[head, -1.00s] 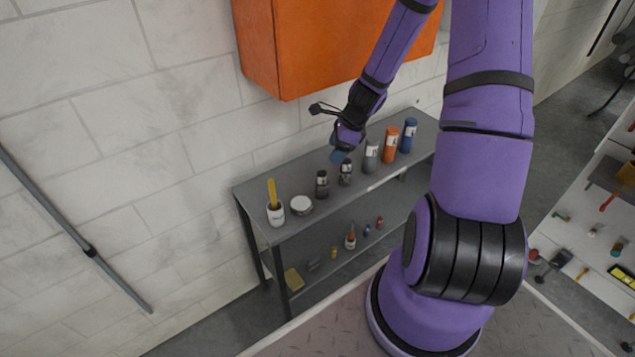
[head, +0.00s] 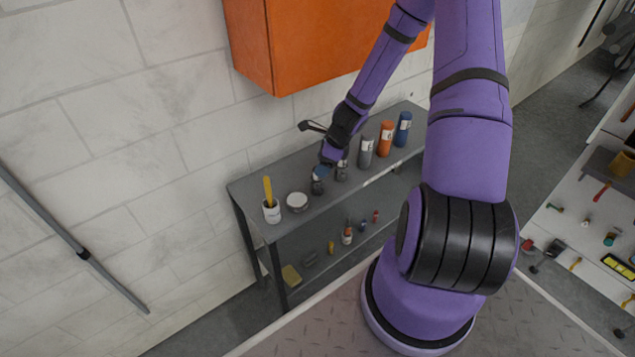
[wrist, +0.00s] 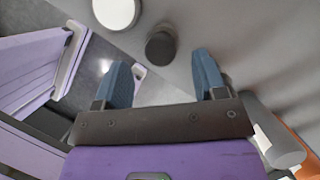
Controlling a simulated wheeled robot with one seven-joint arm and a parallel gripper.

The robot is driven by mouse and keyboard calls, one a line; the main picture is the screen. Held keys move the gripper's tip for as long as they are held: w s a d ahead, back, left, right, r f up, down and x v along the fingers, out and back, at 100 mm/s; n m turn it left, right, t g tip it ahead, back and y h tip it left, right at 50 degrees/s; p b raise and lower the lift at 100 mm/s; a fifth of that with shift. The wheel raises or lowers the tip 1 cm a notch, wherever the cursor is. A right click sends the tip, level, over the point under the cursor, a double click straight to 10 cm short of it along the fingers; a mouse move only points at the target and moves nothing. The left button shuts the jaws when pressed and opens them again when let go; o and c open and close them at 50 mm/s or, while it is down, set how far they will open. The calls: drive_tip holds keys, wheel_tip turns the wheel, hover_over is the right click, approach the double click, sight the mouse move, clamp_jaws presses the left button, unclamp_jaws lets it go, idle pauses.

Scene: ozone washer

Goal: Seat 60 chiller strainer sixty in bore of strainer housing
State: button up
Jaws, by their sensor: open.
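My gripper (head: 321,170) is over the grey shelf unit's top, just above a small dark jar (head: 318,187). In the wrist view its two blue fingers (wrist: 163,82) are spread and empty. A round dark top (wrist: 160,47), apparently of this jar, lies just beyond the fingertips, roughly between them. A second dark jar (head: 341,172) stands just right of the first, partly hidden by my gripper. I cannot tell whether either jar is the strainer. No strainer housing or bore can be made out.
The shelf unit (head: 245,190) carries a round white-lidded tin (head: 297,201), a white cup (head: 271,211) with a yellow handle, and grey (head: 366,152), orange (head: 385,138) and blue (head: 403,129) cylinders. An orange cabinet (head: 300,40) hangs above. Small items lie on the lower shelf.

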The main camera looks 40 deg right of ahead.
sight(318, 180)
drive_tip(key=shift+x, duration=2.2)
drive_tip(key=c, duration=0.8)
